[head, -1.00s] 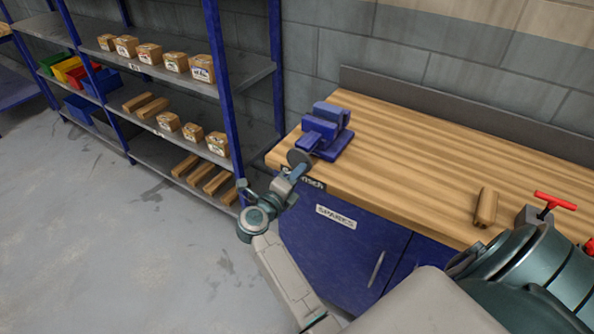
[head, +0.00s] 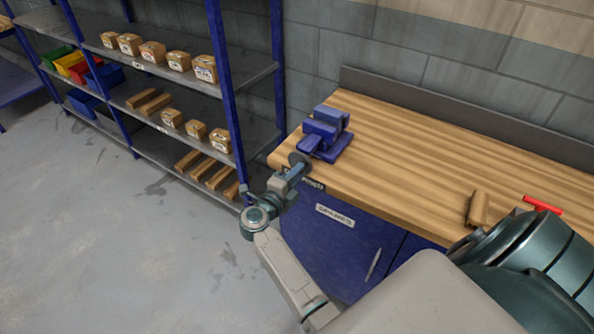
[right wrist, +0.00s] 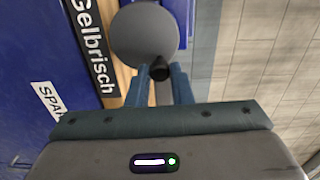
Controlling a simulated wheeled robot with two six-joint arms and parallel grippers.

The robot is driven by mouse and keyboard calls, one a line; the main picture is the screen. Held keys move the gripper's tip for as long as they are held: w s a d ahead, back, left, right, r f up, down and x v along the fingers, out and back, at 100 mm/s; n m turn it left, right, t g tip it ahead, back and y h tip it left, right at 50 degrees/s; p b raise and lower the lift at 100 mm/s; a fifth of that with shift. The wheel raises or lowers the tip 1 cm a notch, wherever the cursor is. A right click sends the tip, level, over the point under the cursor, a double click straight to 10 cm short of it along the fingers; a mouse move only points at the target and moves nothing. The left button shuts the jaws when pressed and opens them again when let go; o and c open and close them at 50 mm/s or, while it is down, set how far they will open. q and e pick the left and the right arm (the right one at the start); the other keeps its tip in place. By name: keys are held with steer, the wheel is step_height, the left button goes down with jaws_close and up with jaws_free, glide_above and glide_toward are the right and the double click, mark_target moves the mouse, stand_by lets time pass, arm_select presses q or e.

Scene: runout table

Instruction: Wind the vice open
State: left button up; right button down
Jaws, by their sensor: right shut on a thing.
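The blue vice (head: 338,145) sits on the left end of the wooden bench. A dark grey round handwheel (head: 296,161) is on its near side, over the bench's front edge. It fills the top of the right wrist view (right wrist: 143,30), with a small black knob (right wrist: 160,69) at its rim. My right gripper (head: 299,170) is at the wheel. In the right wrist view its two blue fingers (right wrist: 160,76) are shut on the knob, one on each side. How wide the vice jaws stand is hard to tell. My left gripper is not in view.
Blue cupboard doors (head: 345,250) are below. A shelf rack (head: 225,80) with boxes stands at left. The floor there is open.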

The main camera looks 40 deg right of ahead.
steer(key=shift+r, duration=0.1)
steer(key=n+p, duration=0.2)
steer(key=p, duration=0.1)
steer(key=r+n+p, duration=0.1)
steer(key=p, duration=0.1)
steer(key=shift+w, duration=0.25)
steer(key=shift+a+f+n, duration=0.1)
steer(key=shift+f+n, duration=0.1)
steer(key=shift+n, duration=0.1)
steer(key=n+p, duration=0.2)
steer(key=p, duration=0.1)
steer(key=shift+w+a+r, duration=0.1)
steer(key=shift+w+r, duration=0.15)
steer(key=shift+r, duration=0.15)
steer(key=shift+w+n+p, duration=0.15)
steer(key=shift+n+p, duration=0.35)
steer(key=shift+p, duration=0.15)
steer(key=shift+f, duration=0.15)
